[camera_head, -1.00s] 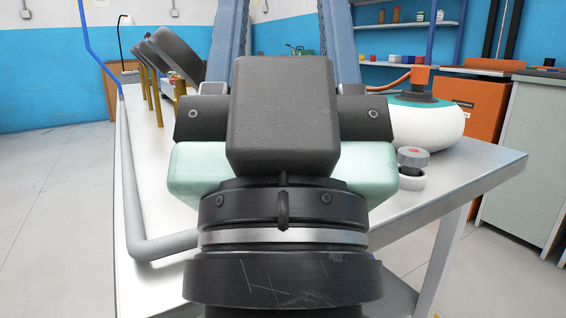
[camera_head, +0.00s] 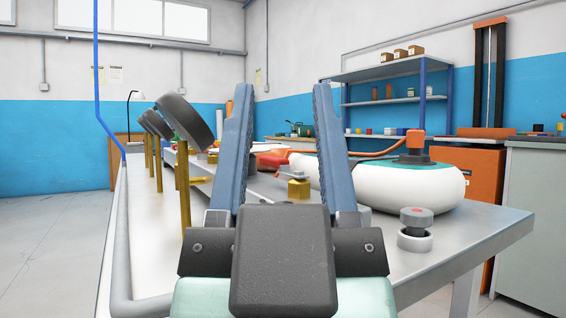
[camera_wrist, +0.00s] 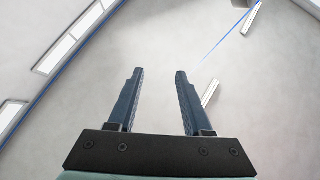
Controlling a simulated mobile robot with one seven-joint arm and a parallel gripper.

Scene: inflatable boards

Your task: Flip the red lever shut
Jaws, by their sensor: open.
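My gripper (camera_head: 283,87) is open and empty, with its two blue fingers pointing up in the head view. In the wrist view my gripper (camera_wrist: 159,72) has nothing between its fingers but pale ceiling. Beyond the fingers in the head view, a red part (camera_head: 268,161) lies low over the bench, partly hidden by the left finger. It may be the red lever, but its shape and position are too small and covered to tell. Nearer to me, a brass fitting (camera_head: 299,188) with a grey top stands on the bench between the fingers, apart from them.
Round dark gauges (camera_head: 186,119) on brass stems line the left of the metal bench (camera_head: 465,222). A white and teal inflatable (camera_head: 405,188) with an orange pump fitting (camera_head: 415,140) lies at the right. A grey knob (camera_head: 416,218) stands near the right edge.

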